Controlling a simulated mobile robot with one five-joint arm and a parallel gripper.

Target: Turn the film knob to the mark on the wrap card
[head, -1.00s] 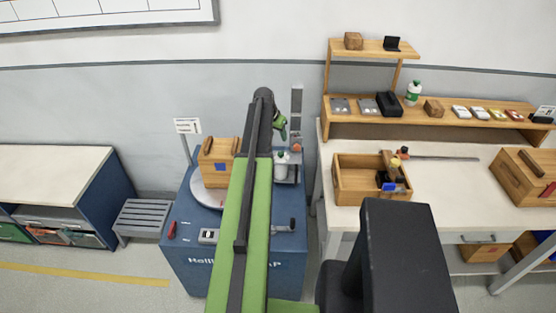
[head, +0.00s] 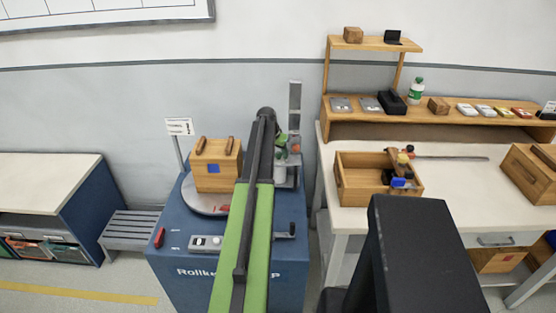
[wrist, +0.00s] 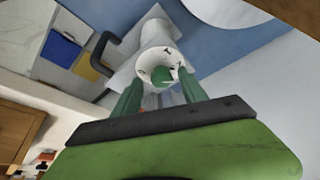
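My gripper (wrist: 158,88) is open in the wrist view, its two green fingers apart and pointing at the white film roll (wrist: 158,45). A small dark green knob (wrist: 161,74) shows at the middle of the roll's pale, marked end face, between the fingertips in the picture. I cannot tell whether the fingers touch it. In the head view my gripper (head: 283,150) is just above the roll (head: 280,173) at the machine's mast (head: 295,105), and the knob is hidden. A printed white card (head: 180,127) stands on a post behind the machine; its writing is too small to read.
The blue wrapping machine (head: 190,265) bears a wooden box (head: 218,172) on its turntable (head: 199,207), and a control panel (head: 205,243). A bench (head: 465,190) with an open wooden tray (head: 350,196) stands close on the right. A grey slatted stool (head: 130,231) is at the left.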

